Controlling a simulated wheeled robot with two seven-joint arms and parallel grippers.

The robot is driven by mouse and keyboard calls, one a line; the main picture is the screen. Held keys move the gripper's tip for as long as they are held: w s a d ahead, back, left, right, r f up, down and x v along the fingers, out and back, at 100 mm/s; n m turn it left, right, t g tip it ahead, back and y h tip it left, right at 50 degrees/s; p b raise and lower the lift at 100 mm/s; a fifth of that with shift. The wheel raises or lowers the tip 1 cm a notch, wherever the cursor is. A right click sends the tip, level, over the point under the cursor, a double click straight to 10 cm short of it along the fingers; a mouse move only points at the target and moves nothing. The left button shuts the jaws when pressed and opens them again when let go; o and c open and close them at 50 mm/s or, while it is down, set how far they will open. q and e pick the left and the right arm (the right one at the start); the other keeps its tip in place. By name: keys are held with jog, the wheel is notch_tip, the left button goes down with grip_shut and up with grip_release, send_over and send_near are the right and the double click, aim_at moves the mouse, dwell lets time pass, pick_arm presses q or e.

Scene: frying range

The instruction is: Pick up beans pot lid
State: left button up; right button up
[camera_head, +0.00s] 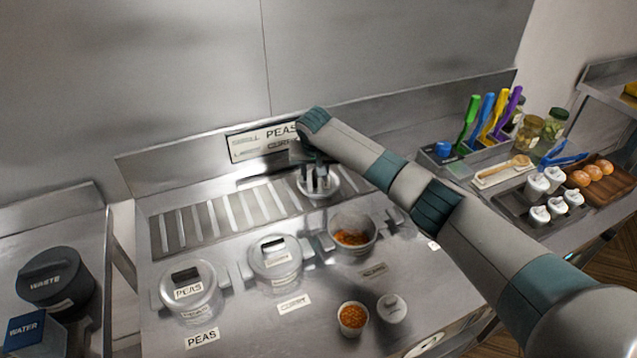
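The beans pot (352,238) stands uncovered at the right end of the row of pots, with orange-brown beans inside. A grey round lid (326,191) is behind it, at the right end of the slatted rack. My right gripper (318,184) points down at this lid from above, with its fingers at the lid's handle. The fingers are small and dark here, so I cannot tell whether they are closed on the handle or whether the lid touches the rack. My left gripper is not in view.
Lidded pots marked PEAS (189,291) and another (275,258) stand left of the beans pot. My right arm crosses above the counter's right side. The slatted rack (215,215) is bare on the left.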

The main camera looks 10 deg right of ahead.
grip_shut()
jog(key=shift+r, duration=0.1)
jog(key=shift+r+b, duration=0.35)
jog(key=shift+r, duration=0.05)
jog(key=r+b, duration=0.1)
jog(key=r, duration=0.2)
jog(key=shift+d+r+b, duration=0.1)
jog(key=shift+d+b, duration=0.25)
jog(key=shift+b, duration=0.05)
jog(key=s+d+r+b, duration=0.3)
jog(key=d+r, duration=0.4)
jog(key=d, duration=0.3)
jog(key=shift+s+d+b, duration=0.2)
jog(key=shift+s+b, duration=0.1)
jog(key=shift+s, duration=0.05)
